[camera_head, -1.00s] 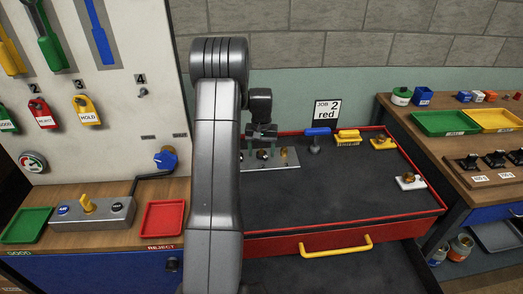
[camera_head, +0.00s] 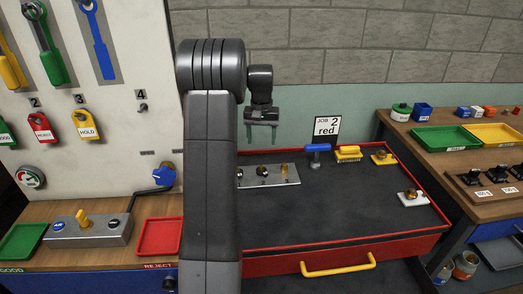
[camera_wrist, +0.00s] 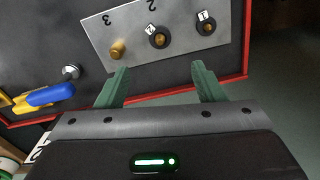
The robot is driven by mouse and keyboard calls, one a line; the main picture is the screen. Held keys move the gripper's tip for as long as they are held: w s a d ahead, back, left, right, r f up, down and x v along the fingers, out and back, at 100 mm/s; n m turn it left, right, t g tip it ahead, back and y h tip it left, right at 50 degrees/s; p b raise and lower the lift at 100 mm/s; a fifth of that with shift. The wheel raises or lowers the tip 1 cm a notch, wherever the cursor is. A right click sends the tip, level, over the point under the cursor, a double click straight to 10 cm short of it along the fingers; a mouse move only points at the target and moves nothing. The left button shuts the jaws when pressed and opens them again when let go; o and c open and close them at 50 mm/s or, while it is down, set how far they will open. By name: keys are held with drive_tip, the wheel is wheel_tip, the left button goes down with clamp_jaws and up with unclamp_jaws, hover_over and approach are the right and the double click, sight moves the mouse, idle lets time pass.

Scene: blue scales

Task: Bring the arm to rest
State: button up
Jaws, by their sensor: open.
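My gripper (camera_head: 261,138) hangs fingers-down from my raised arm, above the back left part of the red-edged workbench top. Its two green fingers are apart and empty. In the wrist view the open gripper (camera_wrist: 161,88) shows a gap between its fingers, with a grey numbered plate (camera_wrist: 150,22) below and beyond it. My gripper touches nothing that I can see. My arm hides part of the bench's left side.
On the bench stand a blue-handled lever (camera_head: 317,152), a yellow block (camera_head: 348,153), a yellow-based knob (camera_head: 384,157) and a white-based knob (camera_head: 411,197). A "JOB 2 red" sign (camera_head: 326,128) stands behind. A tool panel (camera_head: 120,70) rises at left. The bench middle is clear.

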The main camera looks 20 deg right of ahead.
sight(261, 166)
drive_tip(key=shift+r, duration=0.5)
wheel_tip(261, 166, down, 14)
drive_tip(key=shift+r+p, duration=0.1)
drive_tip(key=shift+p, duration=0.7)
drive_tip(key=shift+r, duration=0.25)
